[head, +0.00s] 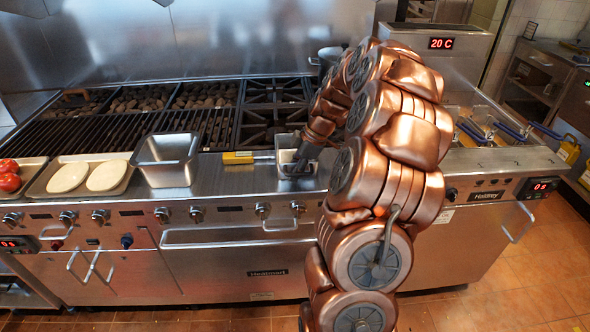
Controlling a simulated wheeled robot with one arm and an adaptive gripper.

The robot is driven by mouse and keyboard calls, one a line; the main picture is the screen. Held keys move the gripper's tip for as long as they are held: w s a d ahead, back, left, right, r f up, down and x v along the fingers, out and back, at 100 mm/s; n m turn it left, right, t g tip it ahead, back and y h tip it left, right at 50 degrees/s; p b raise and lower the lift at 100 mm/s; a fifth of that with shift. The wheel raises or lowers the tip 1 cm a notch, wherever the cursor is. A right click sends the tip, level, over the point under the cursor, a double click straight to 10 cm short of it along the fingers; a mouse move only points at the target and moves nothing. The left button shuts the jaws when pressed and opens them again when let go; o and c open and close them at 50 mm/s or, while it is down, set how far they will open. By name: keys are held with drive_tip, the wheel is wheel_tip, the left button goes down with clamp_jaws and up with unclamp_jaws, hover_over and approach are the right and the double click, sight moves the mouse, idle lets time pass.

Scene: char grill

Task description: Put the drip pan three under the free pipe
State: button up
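A deep square metal pan (168,173) stands on the front ledge of the grill, left of centre. A smaller metal pan (286,157) stands on the same ledge further right. My gripper (299,165) points down at this smaller pan, with its dark fingers over or inside the opening. The fingertips are small and partly hidden, so I cannot tell whether they grip the pan's wall. No marking shows which pan is drip pan three. I cannot make out a free pipe in this view.
A yellow-handled tool (238,157) lies between the two pans. A tray (119,187) with pale flat rounds and tomatoes (9,175) are at the left. The grill grate (110,126) and burners (272,122) lie behind. Fryer baskets (505,130) are at right. Floor (530,285) is clear at lower right.

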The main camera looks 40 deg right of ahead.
drive_tip(key=shift+r, duration=0.2)
drive_tip(key=shift+d+r, duration=0.15)
drive_tip(key=shift+r, duration=0.05)
drive_tip(key=b+v, duration=0.2)
drive_tip(key=v, duration=0.9)
drive_tip(key=shift+s+r, duration=0.1)
drive_tip(key=shift+r, duration=0.1)
